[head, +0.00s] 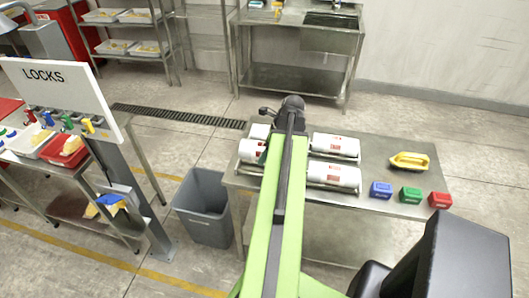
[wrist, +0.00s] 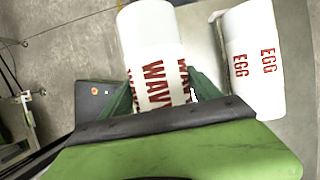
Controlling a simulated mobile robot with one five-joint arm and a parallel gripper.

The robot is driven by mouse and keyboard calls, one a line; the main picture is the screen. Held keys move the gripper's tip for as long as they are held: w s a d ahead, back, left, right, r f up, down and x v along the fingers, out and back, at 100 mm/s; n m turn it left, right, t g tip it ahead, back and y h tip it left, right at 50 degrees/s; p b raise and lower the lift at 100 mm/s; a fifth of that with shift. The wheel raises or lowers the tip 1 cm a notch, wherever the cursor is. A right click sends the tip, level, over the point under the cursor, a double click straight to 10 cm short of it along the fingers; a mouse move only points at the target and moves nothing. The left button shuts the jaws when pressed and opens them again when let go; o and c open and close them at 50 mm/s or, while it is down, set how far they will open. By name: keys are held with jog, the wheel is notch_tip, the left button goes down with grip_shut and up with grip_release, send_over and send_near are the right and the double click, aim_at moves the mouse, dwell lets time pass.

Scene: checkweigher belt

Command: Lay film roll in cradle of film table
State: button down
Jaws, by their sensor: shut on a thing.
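My gripper (wrist: 163,92) is shut on a white film roll (wrist: 150,40) with red "WAV" lettering, its green fingers on either side of the roll. In the head view this roll (head: 250,149) shows left of my arm, over the left end of the steel film table (head: 385,178). Whether it touches anything below cannot be told. A second roll (wrist: 258,60), lettered "EGG", lies to the right in the wrist view, beside a grey metal edge. In the head view two white rolls (head: 335,146) (head: 333,175) lie in metal holders right of my arm. My arm hides part of the table.
A grey bin (head: 205,205) stands left of the table. A LOCKS board (head: 60,85) stands farther left.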

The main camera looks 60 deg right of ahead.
jog(key=shift+f+b, duration=2.4)
jog(key=shift+f, duration=0.4)
jog(key=shift+c, duration=0.3)
grip_release()
jog(key=shift+r, duration=0.15)
jog(key=p+v, duration=1.6)
jog(key=v, duration=0.1)
jog(key=shift+s+d+r, duration=0.1)
jog(key=shift+s, duration=0.05)
